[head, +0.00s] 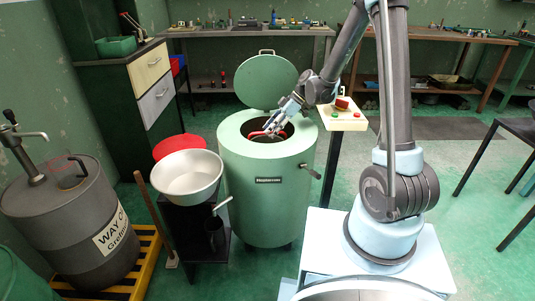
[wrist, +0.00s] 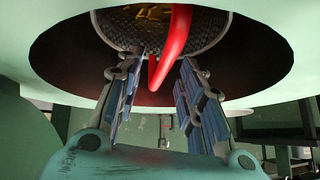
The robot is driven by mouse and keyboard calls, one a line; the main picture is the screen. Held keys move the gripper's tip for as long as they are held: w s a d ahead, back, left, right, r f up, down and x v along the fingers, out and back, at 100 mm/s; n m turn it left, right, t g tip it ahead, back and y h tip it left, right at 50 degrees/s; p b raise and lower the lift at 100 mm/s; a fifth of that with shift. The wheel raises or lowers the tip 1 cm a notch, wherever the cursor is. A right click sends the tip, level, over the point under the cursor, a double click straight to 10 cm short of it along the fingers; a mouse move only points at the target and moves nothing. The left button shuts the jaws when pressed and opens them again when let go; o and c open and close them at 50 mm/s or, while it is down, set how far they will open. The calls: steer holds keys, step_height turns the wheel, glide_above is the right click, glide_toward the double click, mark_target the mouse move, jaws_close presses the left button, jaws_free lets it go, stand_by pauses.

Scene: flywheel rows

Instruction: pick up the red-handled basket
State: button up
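The basket (wrist: 212,32) is dark metal mesh with a bit of yellow inside and sits in the open round mouth of a pale green drum (head: 265,180). Its curved red handle (wrist: 178,40) runs between my gripper's fingers in the wrist view; the handle also shows in the head view (head: 258,134). My gripper (wrist: 162,62) has its two fingers apart, one on each side of the handle, with gaps visible. In the head view my gripper (head: 275,122) reaches down to the drum mouth. Most of the basket is hidden by the drum rim.
The drum's round lid (head: 266,80) stands raised behind the mouth. A control box (head: 342,118) on a post stands right of the drum. A silver bowl (head: 187,176) on a black stand and a red round thing (head: 178,146) are at left, near a grey barrel (head: 70,225).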

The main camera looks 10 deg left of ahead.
steer(key=shift+x, duration=1.4)
jaws_close()
steer(key=shift+r, duration=0.15)
